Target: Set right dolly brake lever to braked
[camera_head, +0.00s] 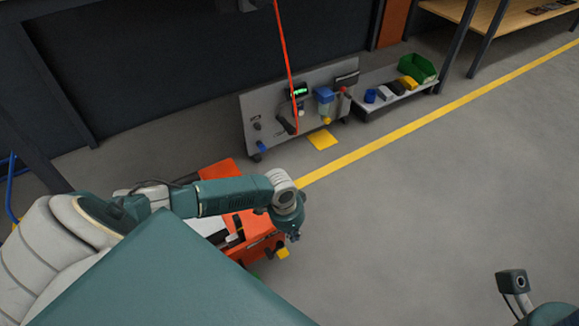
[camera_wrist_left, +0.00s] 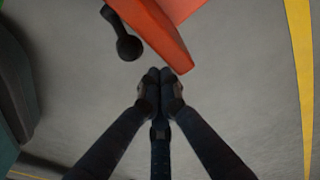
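The orange dolly (camera_head: 258,228) stands on the floor below my left arm, partly hidden by it. In the left wrist view, an orange part of it (camera_wrist_left: 158,30) reaches in from the top. A black lever with a round knob (camera_wrist_left: 127,44) sits beside this orange part, to its left; I cannot tell whether it is the right brake lever or which setting it is in. My left gripper (camera_head: 294,236) is over the dolly's right end. Its fingertips (camera_wrist_left: 163,76) are together, with nothing seen between them, just below the orange edge and the knob. My right gripper is out of view.
A grey panel (camera_head: 262,105) with several fittings stands at the back, a red cord hanging in front. A low shelf (camera_head: 367,105) with small bins is beside it. A yellow floor line (camera_head: 400,122) runs past. The floor at right is clear.

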